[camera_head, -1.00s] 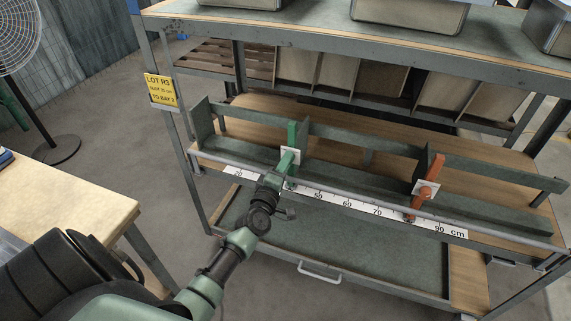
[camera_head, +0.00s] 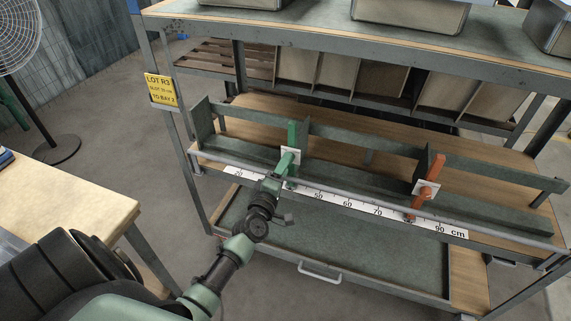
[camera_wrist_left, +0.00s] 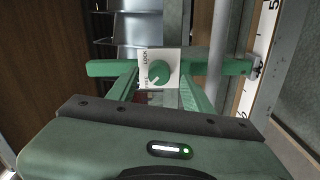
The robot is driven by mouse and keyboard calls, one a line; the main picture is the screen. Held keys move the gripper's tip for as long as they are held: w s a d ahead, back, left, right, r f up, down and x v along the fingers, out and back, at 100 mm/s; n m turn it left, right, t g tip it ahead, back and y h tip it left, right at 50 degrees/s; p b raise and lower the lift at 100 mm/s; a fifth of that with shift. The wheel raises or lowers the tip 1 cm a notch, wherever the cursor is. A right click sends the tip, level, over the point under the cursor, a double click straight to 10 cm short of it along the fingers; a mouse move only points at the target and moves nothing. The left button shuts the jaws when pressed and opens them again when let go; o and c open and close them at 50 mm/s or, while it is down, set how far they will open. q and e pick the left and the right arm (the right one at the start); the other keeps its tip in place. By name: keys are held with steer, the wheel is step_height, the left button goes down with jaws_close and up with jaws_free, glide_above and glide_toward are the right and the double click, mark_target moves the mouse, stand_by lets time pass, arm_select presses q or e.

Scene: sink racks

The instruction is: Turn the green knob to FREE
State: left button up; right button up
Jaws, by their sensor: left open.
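The green knob (camera_head: 286,161) is on a white plate on the green upright stop of the rack rail. In the left wrist view the round green knob (camera_wrist_left: 160,73) faces me, with a pale mark toward its lower left. The plate (camera_wrist_left: 173,55) reads LOCK along its left side; lettering lower down is too small to read. My left gripper (camera_head: 276,182) is just in front of the knob. In the left wrist view my left gripper (camera_wrist_left: 158,90) is open, its green fingers on either side of the knob and apart from it. My right gripper is out of view.
An orange stop with an orange knob (camera_head: 426,191) stands farther right on the same rail. A centimetre scale (camera_head: 335,200) runs along the front edge. A grey round bar (camera_head: 370,202) crosses before the shelf. A wooden table (camera_head: 70,195) stands at left.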

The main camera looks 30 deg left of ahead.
arm_select(q)
steer(key=v, duration=0.6)
steer(key=shift+d+f, duration=0.1)
stand_by(0.3)
steer(key=s+d+f+m+g+h, duration=0.1)
steer(key=s+d+f+m+g, duration=0.25)
steer(key=f, duration=0.65)
steer(key=s+d+f+m+g+h, duration=0.25)
steer(key=s+f+m, duration=0.2)
steer(key=f, duration=0.65)
steer(key=s+d+f+m+g+h, duration=0.1)
steer(key=s+d+f+m+g, duration=0.25)
steer(key=f, duration=0.65)
steer(key=s+d+f+m+g, duration=0.1)
steer(key=s+f, duration=0.4)
steer(key=s, duration=0.6)
steer(key=s+f+m+g, duration=0.3)
steer(key=s+f+m, duration=0.2)
steer(key=s, duration=0.6)
steer(key=s+d+f+m+g, duration=0.1)
steer(key=s+f+m+g, duration=0.2)
steer(key=s+f, duration=0.4)
steer(key=s, duration=0.4)
steer(key=shift+s+d+m, duration=0.35)
steer(key=shift+d, duration=0.05)
steer(key=shift+w+y, duration=0.1)
steer(key=shift+y, duration=0.15)
